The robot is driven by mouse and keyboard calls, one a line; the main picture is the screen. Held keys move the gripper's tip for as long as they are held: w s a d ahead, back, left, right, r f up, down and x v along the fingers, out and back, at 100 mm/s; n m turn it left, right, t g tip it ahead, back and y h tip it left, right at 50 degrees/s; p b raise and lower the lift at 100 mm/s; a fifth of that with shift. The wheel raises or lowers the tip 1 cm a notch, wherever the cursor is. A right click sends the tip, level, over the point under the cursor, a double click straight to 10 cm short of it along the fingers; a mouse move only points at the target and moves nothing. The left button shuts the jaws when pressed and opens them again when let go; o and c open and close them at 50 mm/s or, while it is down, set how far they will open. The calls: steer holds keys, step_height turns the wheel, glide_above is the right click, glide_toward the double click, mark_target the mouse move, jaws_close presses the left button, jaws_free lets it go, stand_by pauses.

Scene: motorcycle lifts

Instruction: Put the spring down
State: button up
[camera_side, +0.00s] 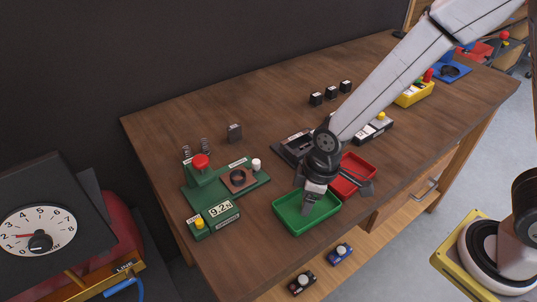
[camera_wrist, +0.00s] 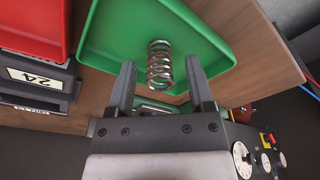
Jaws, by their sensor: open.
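A metal coil spring (camera_wrist: 159,64) shows in the wrist view, over the floor of the green tray (camera_wrist: 118,28); I cannot tell for sure whether it rests on the tray. My gripper (camera_wrist: 160,85) is open, with one finger on each side of the spring's near end and gaps to both. In the side view my gripper (camera_side: 308,208) reaches down into the green tray (camera_side: 284,221), and the spring there is hidden or too small to make out.
A red tray (camera_side: 362,168) sits right beside the green one. The green fixture (camera_side: 199,175) with a red knob and a 9.2N display (camera_side: 219,210) stands to the left. Small black blocks (camera_side: 331,92) are farther back. The table's front edge is close to the green tray.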

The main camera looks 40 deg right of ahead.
steer(key=shift+r, duration=0.15)
step_height(320, 180, up, 12)
steer(key=s+d, duration=0.1)
steer(key=shift+s, duration=0.2)
stand_by(0.6)
steer(key=shift+d, duration=0.1)
stand_by(0.3)
steer(key=s+d+f+m, duration=0.1)
steer(key=d+f+m, duration=0.2)
steer(key=d, duration=0.3)
steer(key=s+d+f+m+t+h, duration=0.1)
steer(key=d+f+m, duration=0.2)
steer(key=d+m, duration=0.2)
steer(key=shift+s+d+f, duration=0.2)
steer(key=shift+s+d, duration=0.05)
steer(key=shift+d, duration=0.95)
